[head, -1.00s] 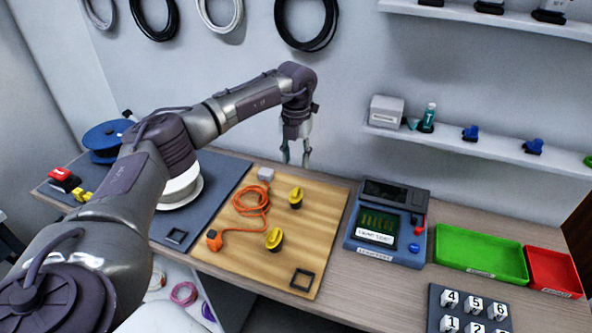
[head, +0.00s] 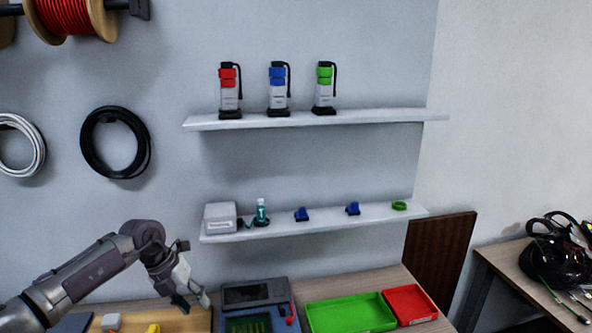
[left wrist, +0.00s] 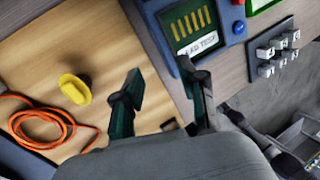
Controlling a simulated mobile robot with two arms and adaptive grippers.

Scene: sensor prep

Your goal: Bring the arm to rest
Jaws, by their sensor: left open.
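My left arm comes in from the lower left of the head view. Its gripper (head: 190,300) points down over the bench, near the right end of the wooden board (head: 198,322) and left of the lead test device (head: 256,296). In the left wrist view the left gripper (left wrist: 165,100) is open, its two dark green fingers apart with nothing between them. The board (left wrist: 105,45) lies below, with a yellow knob-like piece (left wrist: 75,88) and an orange cable (left wrist: 40,120) on it, clear of the fingers. My right gripper is not in view.
A green tray (head: 350,315) and a red tray (head: 410,304) stand right of the device. The lower wall shelf (head: 330,220) holds a grey box (head: 220,217), a small bottle (head: 261,210) and blue clips. Numbered blocks (left wrist: 278,50) sit at the bench edge.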

